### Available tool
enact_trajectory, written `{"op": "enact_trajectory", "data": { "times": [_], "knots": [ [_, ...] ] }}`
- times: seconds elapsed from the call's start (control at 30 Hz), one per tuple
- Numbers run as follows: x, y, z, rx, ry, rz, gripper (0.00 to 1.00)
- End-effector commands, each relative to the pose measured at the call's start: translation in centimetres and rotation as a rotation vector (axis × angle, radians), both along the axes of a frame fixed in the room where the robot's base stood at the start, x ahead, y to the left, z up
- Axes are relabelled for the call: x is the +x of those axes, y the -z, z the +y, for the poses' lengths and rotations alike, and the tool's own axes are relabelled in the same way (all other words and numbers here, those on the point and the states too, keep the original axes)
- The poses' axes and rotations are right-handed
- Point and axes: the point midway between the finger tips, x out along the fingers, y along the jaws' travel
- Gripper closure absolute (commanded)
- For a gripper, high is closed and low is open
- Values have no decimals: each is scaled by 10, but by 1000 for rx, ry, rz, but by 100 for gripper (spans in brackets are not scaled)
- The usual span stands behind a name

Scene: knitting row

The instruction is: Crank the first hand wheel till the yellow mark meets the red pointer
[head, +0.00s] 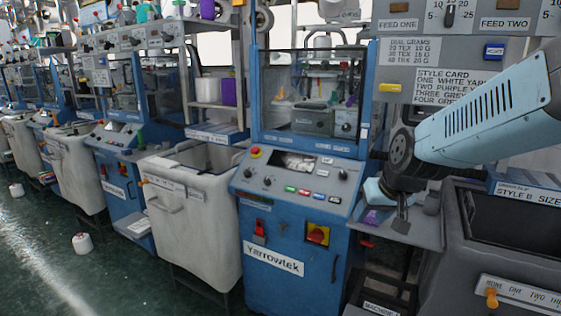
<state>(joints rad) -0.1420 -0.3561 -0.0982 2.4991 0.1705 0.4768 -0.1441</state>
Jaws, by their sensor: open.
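My gripper (401,222) hangs from the end of my light blue arm at the right, pointing down over a small grey shelf (425,238). It is open, its dark fingers are small in this view, and I see nothing between them. I cannot make out the hand wheel, its yellow mark or the red pointer for certain. My arm and wrist cover part of the area right of the nearest blue Yarrowtek machine (285,235).
A purple cone (372,217) stands on the shelf beside my gripper. A dark bin (510,225) is at the right. A pale bin (190,215) stands left of the machine. A style card panel (450,85) is behind my arm. The green floor at left is mostly clear.

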Motion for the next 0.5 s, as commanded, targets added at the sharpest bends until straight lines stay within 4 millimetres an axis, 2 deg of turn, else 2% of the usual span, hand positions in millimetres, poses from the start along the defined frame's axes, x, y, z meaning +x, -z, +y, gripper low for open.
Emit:
{"op": "enact_trajectory", "data": {
  "times": [0.03, 0.2, 0.5],
  "knots": [
    [-10, -11, -3, -4, 2, -5, 53],
    [-49, -38, -12, -25, 15, 5, 53],
    [-113, -69, -27, -85, 60, 23, 53]
  ]
}}
